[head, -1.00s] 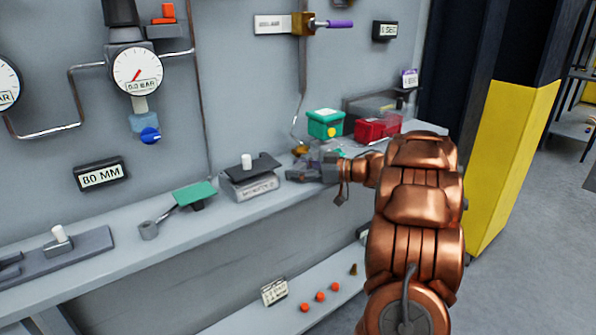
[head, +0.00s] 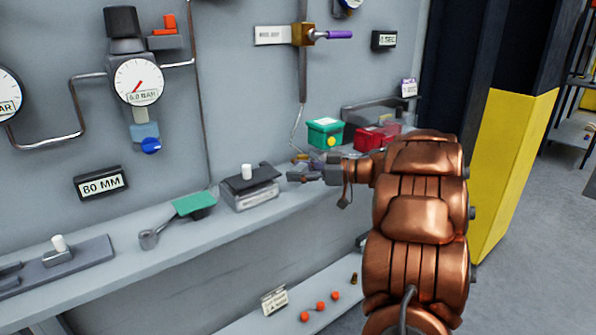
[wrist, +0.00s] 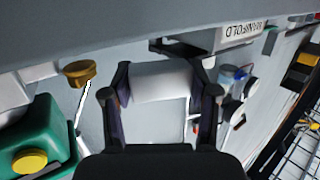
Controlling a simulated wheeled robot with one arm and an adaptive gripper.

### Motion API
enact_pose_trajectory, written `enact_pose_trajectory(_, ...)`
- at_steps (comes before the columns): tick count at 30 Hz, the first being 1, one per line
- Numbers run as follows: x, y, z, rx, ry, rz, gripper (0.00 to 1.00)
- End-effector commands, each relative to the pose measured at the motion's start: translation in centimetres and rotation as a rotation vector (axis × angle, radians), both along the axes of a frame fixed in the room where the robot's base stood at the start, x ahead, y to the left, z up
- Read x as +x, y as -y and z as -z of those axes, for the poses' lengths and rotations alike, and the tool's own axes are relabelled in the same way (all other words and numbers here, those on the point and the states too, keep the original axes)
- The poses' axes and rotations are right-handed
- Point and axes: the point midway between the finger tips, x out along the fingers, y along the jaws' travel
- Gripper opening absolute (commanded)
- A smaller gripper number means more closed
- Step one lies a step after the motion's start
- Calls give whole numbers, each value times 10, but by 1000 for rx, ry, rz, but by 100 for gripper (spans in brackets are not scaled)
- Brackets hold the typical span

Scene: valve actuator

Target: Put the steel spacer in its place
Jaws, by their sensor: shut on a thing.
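In the wrist view, my gripper (wrist: 164,82) is shut on a smooth pale grey piece (wrist: 160,82), which looks like the steel spacer. It lies crosswise between the two dark fingers. In the head view, my gripper (head: 303,177) is above the shelf, just right of the manifold block (head: 255,200). The spacer cannot be made out there. The block has a dark plate and an upright white peg on top. Its label (wrist: 240,32) shows upside down in the wrist view.
A green box (head: 324,132) with a yellow knob and a red box (head: 369,138) stand behind my gripper. A brass part (wrist: 80,72) is near the green box. A green plate (head: 194,203) lies left of the block. The wall rises behind the shelf (head: 225,225).

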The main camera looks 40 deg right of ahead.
Motion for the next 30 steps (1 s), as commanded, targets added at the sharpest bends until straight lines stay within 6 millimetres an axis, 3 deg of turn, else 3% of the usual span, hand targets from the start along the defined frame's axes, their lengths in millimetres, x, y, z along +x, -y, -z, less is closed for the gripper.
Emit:
enact_pose_trajectory(18,-92,-50,-11,-1,2,3,1)
enact_pose_trajectory(30,-117,-65,-13,0,2,-1,1)
